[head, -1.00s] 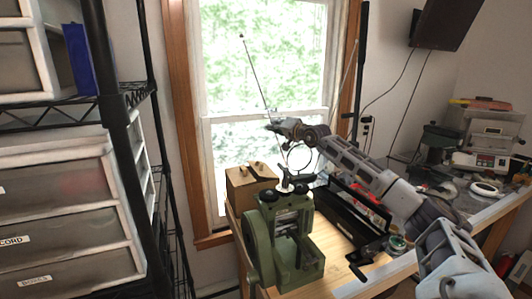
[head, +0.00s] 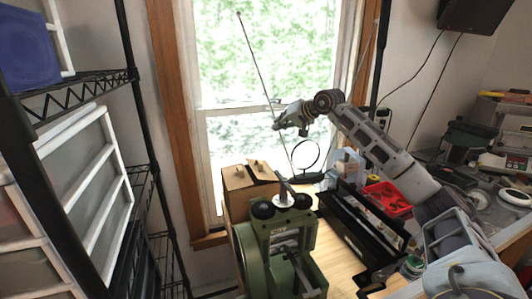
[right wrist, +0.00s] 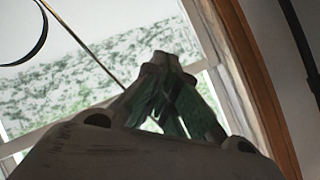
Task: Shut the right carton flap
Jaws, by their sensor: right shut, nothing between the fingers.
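The brown carton (head: 236,204) stands on the wooden table, behind and left of the green machine. Its left flap (head: 235,179) and right flap (head: 262,172) show on top, each with a small knob. The right flap looks tilted up a little; its exact angle is hard to tell. My right gripper (head: 277,125) is in the air above and to the right of the carton, in front of the window, touching nothing. The right wrist view shows its dark fingers (right wrist: 172,62) together and empty. The carton is not in that view. My left gripper is not in view.
A green machine (head: 280,240) stands close in front of the carton. A round magnifier (head: 305,155) and a black tray (head: 350,225) are to the right. A thin rod (head: 262,70) rises near my gripper. A black shelf rack (head: 85,85) with drawers fills the left.

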